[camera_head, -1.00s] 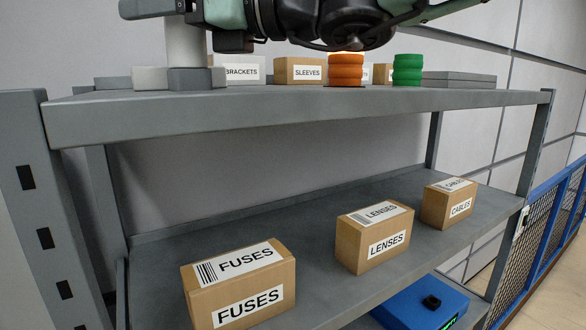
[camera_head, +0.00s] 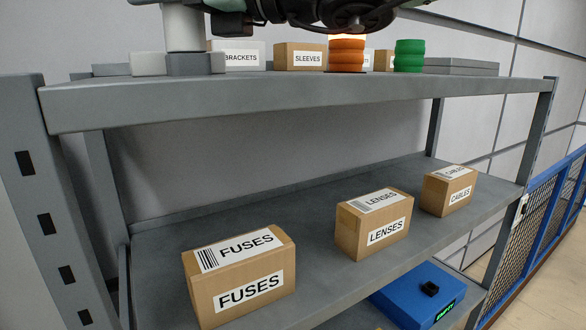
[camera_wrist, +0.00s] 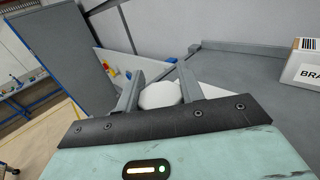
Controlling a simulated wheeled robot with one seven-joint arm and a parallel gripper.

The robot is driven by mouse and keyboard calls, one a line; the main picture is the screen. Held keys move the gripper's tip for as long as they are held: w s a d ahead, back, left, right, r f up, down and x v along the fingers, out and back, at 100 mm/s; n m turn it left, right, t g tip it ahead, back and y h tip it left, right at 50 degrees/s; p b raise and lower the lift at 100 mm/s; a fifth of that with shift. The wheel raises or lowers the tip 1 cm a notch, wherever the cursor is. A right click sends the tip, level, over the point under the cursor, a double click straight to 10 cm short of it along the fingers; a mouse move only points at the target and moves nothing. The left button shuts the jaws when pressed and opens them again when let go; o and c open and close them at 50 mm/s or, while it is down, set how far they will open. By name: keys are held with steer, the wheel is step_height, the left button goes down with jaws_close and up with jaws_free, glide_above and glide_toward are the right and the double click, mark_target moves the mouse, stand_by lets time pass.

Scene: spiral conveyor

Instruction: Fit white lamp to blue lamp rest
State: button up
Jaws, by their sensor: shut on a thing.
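The white lamp (camera_head: 185,28), a pale upright cylinder, is at the left end of the upper shelf, its foot among small grey blocks (camera_head: 188,64). Its top is cut off in the head view. My gripper (camera_wrist: 159,84) is shut around its upper part; in the wrist view the lamp's round white end (camera_wrist: 160,97) shows between the two grey fingers. A blue box (camera_head: 420,295) with a black round fitting on top and a small green display sits low at the right, under the middle shelf; it may be the blue lamp rest.
An orange ribbed stack (camera_head: 346,54), glowing on top, and a green one (camera_head: 408,56) stand on the upper shelf (camera_head: 300,92) near labelled cartons. FUSES (camera_head: 240,275), LENSES (camera_head: 374,222) and CABLES (camera_head: 448,190) boxes stand on the middle shelf. A blue mesh fence (camera_head: 545,215) is at the right.

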steer(key=shift+r+p, duration=1.15)
steer(key=shift+r, duration=0.6)
steer(key=shift+r, duration=0.1)
steer(key=shift+r+p, duration=1.5)
steer(key=shift+r, duration=0.45)
steer(key=shift+f, duration=0.1)
